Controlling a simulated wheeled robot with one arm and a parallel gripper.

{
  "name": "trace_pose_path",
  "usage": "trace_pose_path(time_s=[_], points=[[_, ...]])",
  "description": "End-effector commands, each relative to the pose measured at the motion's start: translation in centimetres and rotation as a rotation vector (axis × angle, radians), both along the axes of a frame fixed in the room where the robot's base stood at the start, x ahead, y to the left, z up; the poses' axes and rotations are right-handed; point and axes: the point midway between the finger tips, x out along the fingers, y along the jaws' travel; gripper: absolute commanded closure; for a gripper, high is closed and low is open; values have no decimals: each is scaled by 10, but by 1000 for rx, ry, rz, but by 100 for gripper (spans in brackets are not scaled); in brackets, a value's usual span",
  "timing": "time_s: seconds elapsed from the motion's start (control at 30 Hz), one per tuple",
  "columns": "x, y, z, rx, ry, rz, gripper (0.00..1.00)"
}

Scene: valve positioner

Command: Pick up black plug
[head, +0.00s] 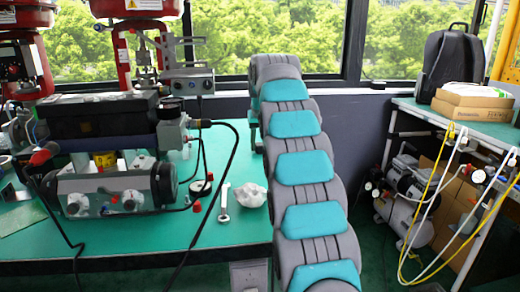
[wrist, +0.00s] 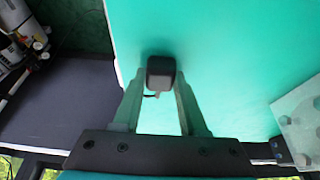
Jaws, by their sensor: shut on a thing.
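The black plug (wrist: 161,73) shows in the wrist view as a small dark block with a short tail below it. My gripper (wrist: 161,84) is shut on the plug, with one finger on each side of it. The green tabletop (wrist: 235,50) lies behind the plug. I cannot tell whether the plug touches the tabletop or hangs above it. In the head view my arm hides the plug and most of the gripper.
The valve positioner (head: 110,190) with its black hoses stands on the left of the table. A side bench (head: 465,128) holds boxes and a backpack.

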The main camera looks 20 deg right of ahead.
Motion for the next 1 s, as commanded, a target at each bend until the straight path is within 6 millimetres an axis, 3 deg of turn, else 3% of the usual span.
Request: trace_pose_path(time_s=[0.43, 1.0], points=[[1, 0, 4, -1, -1, 1, 100], [1, 0, 28, 0, -1, 2, 100]])
